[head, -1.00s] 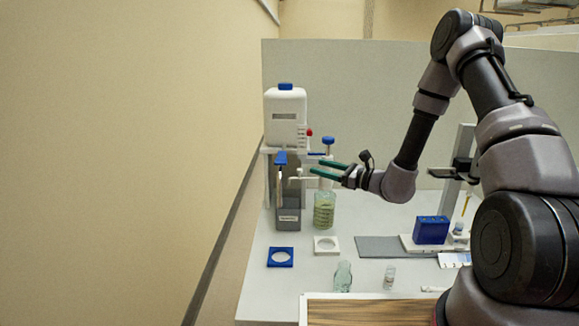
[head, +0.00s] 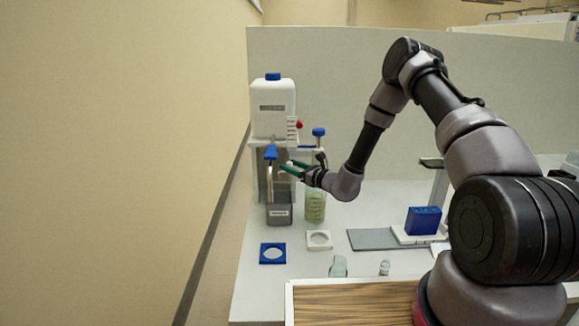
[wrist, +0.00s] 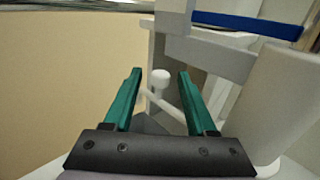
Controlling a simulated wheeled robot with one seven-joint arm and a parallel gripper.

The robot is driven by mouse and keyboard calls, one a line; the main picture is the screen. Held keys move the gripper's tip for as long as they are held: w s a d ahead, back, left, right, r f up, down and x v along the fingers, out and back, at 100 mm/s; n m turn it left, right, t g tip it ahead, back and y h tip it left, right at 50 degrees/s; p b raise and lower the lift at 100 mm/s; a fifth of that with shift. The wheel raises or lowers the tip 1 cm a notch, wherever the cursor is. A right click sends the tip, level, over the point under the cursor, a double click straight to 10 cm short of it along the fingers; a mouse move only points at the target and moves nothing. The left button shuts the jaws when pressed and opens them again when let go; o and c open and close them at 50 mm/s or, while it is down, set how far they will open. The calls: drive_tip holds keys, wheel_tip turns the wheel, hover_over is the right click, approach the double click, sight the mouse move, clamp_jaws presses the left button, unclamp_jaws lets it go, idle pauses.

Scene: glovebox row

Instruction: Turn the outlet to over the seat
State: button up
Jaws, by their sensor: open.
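My gripper (head: 290,168) is open, its two green fingers pointing left at the dispenser stand. In the wrist view my gripper (wrist: 160,76) has a white round-topped post (wrist: 160,80) showing between its fingers. A thin white rod (wrist: 166,105) runs from near that post toward the right finger; these look like the outlet, but I cannot tell whether a finger touches it. In the head view the fingers hide this spot. A white square plate with a round hole (head: 319,233) and a blue one (head: 263,254) lie in front; I cannot tell which is the seat.
A white tank (head: 273,115) stands above a grey labelled bin (head: 279,219). A bottle of greenish liquid (head: 315,211) stands close below my gripper. Clear bench lies between the plates and the mat.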

drive_tip(key=shift+w+a, duration=0.3)
clamp_jaws()
idle(1.3)
